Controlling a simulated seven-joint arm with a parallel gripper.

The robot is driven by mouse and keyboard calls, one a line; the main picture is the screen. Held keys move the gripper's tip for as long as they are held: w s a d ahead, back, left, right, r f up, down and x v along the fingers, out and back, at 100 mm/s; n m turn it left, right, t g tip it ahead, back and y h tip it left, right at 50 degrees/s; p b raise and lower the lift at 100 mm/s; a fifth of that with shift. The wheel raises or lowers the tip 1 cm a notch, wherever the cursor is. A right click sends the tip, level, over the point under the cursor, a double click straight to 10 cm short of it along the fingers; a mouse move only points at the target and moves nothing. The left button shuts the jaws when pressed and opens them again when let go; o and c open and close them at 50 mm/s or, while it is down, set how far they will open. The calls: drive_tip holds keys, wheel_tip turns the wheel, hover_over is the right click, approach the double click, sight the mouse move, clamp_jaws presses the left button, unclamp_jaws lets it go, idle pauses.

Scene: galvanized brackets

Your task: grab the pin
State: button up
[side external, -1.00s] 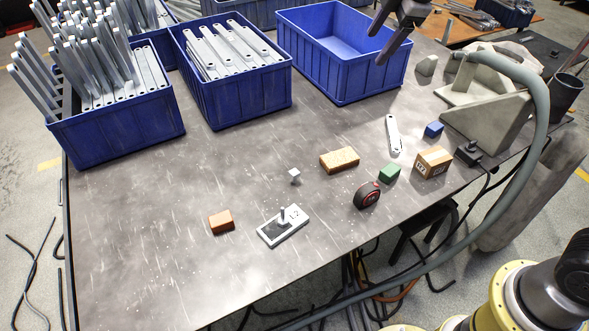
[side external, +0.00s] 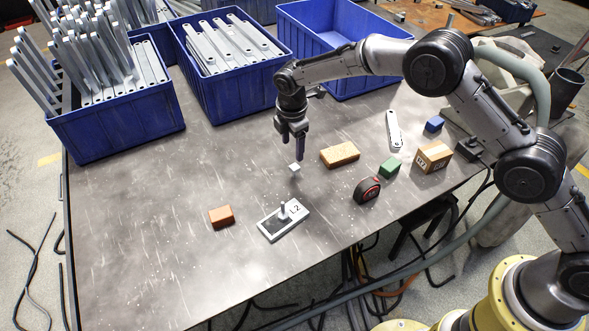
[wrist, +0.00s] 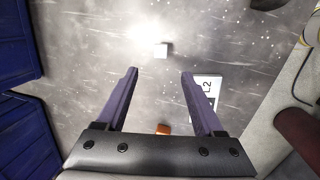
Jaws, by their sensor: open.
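The pin (side external: 283,210) is a short grey metal peg standing upright on a light plate marked L2 (side external: 298,212), near the table's front middle. My gripper (side external: 291,150) is open and empty, pointing down above the table, behind the plate and close to a small pale cube (side external: 295,167). In the wrist view my open fingers (wrist: 159,73) have bare table between them. The cube (wrist: 161,50) shows just beyond the fingertips. The plate (wrist: 208,83) is partly behind the right finger; I cannot make out the pin there.
An orange block (side external: 221,217) lies left of the plate. A tan brick (side external: 340,157), tape measure (side external: 367,191), green block (side external: 390,168) and carton (side external: 433,157) lie to the right. Blue bins, one holding flat brackets (side external: 232,42), line the back. The table's left front is clear.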

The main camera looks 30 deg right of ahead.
sight(294, 167)
drive_tip(key=f, duration=0.3)
drive_tip(key=w+d+f, duration=0.1)
drive_tip(key=f, duration=0.7)
drive_tip(key=shift+w+d+f, duration=0.2)
drive_tip(key=shift+w+d, duration=0.05)
drive_tip(key=shift+w, duration=0.1)
clamp_jaws()
